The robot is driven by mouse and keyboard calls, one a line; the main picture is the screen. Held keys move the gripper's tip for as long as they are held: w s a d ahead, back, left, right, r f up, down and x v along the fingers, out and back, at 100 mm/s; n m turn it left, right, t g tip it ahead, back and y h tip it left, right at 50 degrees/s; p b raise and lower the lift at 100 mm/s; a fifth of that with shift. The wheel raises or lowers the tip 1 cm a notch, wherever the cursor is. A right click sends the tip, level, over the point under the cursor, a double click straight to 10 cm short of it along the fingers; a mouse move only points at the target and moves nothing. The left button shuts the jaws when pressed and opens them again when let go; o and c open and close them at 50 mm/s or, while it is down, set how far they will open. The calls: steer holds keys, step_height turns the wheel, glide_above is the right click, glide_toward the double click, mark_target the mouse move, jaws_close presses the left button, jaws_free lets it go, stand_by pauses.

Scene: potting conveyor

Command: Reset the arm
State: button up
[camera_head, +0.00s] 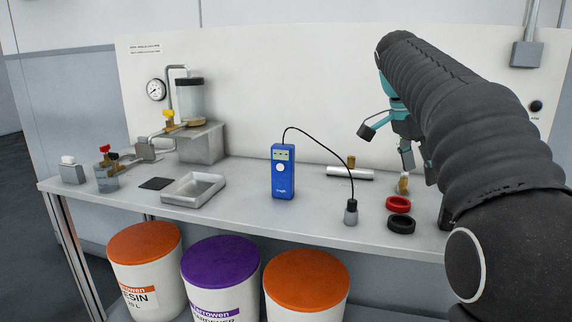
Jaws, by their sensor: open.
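My black-sleeved arm reaches in from the right side of the picture and bends toward the bench's back panel. My gripper (387,146), teal and dark grey, hangs at the arm's far end above the right part of the bench (255,213). Its fingers are spread apart with nothing between them. The lower finger is close to a small brass fitting (403,184); I cannot tell whether they touch. The arm hides part of the gripper and the bench's right end.
A blue meter (283,171) stands mid-bench, cabled to a grey probe (351,213). Red (398,204) and black (401,224) rings lie below the gripper. A metal tray (193,189) and pump apparatus (201,143) stand left.

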steer(key=s+a+f+n+t+y, duration=0.1)
steer(key=s+a+f+n, duration=0.2)
steer(key=s+f+n, duration=0.2)
steer(key=s+a+f+n+t+y, duration=0.1)
steer(key=s+a+f+n, duration=0.3)
steer(key=s+f, duration=0.6)
steer(key=s+a+f+n+t+y, duration=0.1)
steer(key=s+a+f+n+t, duration=0.2)
steer(key=s+f+n, duration=0.4)
steer(key=shift+s+a+f+y, duration=0.15)
steer(key=shift+s+a+y, duration=0.2)
steer(key=shift+s, duration=0.9)
